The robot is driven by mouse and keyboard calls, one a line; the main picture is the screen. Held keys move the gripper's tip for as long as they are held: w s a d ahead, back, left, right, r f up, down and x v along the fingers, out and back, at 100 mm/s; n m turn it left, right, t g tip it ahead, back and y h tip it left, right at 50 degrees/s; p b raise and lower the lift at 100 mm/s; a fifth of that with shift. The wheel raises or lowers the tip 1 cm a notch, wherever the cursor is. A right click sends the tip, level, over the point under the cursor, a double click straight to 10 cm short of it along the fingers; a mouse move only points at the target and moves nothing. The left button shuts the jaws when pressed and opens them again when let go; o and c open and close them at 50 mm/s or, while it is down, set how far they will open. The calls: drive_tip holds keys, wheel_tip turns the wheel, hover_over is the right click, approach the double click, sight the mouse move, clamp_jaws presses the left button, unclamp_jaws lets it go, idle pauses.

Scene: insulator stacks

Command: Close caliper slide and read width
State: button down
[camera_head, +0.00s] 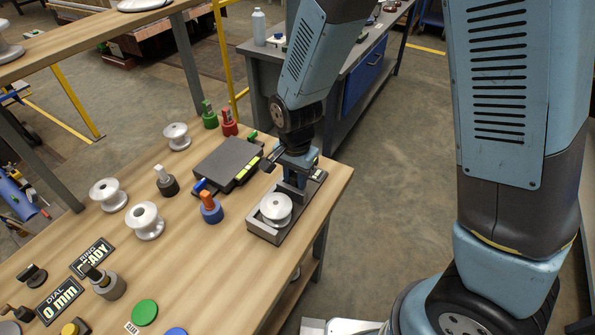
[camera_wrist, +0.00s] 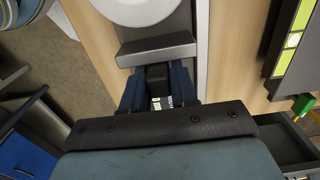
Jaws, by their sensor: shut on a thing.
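The caliper fixture (camera_head: 262,231) is a dark grey tray near the right edge of the wooden bench. A white insulator disc (camera_head: 276,207) lies in its near end; its edge also shows at the top of the wrist view (camera_wrist: 140,8). My gripper (camera_head: 293,177) is over the far part of the fixture, its blue fingers pointing down. In the wrist view, my gripper (camera_wrist: 157,85) is shut on the dark block of the caliper slide. The grey jaw bar (camera_wrist: 156,50) lies between my fingers and the disc; a narrow gap seems to show there. The block's small pale readout is too small to read.
A dark flat box (camera_head: 228,163) with a yellow-green strip stands left of the fixture. An orange-topped blue knob (camera_head: 210,208) and white insulators (camera_head: 144,221) stand farther left. Signs read "RING READY" (camera_head: 92,257) and "DIAL 0 mm" (camera_head: 60,301). A green button (camera_head: 144,313) is at the front.

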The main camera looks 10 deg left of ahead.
sight(287, 188)
drive_tip(key=shift+s+a+r, duration=0.1)
drive_tip(key=shift+s+a, duration=0.45)
drive_tip(key=shift+s, duration=0.3)
drive_tip(key=shift+s+a, duration=0.5)
drive_tip(key=shift+s, duration=0.3)
idle(0.3)
idle(0.6)
drive_tip(key=c, duration=1.2)
unclamp_jaws()
drive_tip(key=o, duration=0.3)
drive_tip(key=shift+d, duration=0.15)
drive_tip(key=shift+s+d+r, duration=0.1)
drive_tip(key=shift+r, duration=3.3)
drive_tip(key=shift+r, duration=0.1)
